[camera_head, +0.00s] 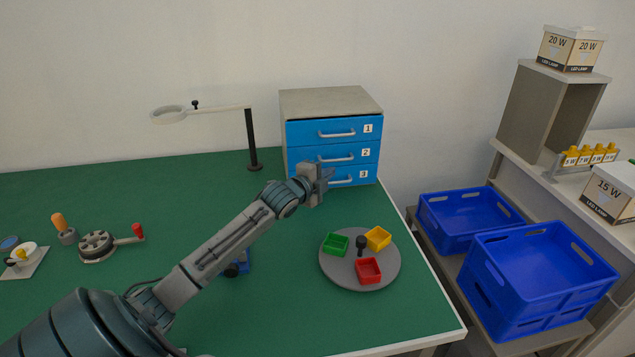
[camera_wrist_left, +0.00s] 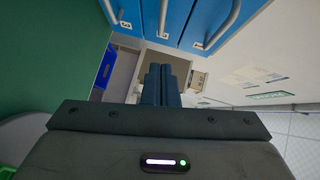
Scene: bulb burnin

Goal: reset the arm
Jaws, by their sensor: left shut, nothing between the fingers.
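My left gripper (camera_head: 324,178) is in front of the blue drawer cabinet (camera_head: 332,106), near its lower drawers. It is shut and empty. In the left wrist view its fingers (camera_wrist_left: 160,84) are together with nothing between them. The drawers, labelled 1, 2 and 3, look closed, and the gripper hides part of the lower ones. In the wrist view the drawer fronts (camera_wrist_left: 172,18) lie at the top; I cannot tell whether the gripper touches a handle. My right gripper is not in view.
A grey turntable (camera_head: 338,273) with green, yellow and red trays stands right of the arm. A magnifier lamp (camera_head: 251,140) stands left of the cabinet. A crank device (camera_head: 97,245) is at left. Blue crates (camera_head: 535,270) and a shelf (camera_head: 520,103) are beyond the table's right edge.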

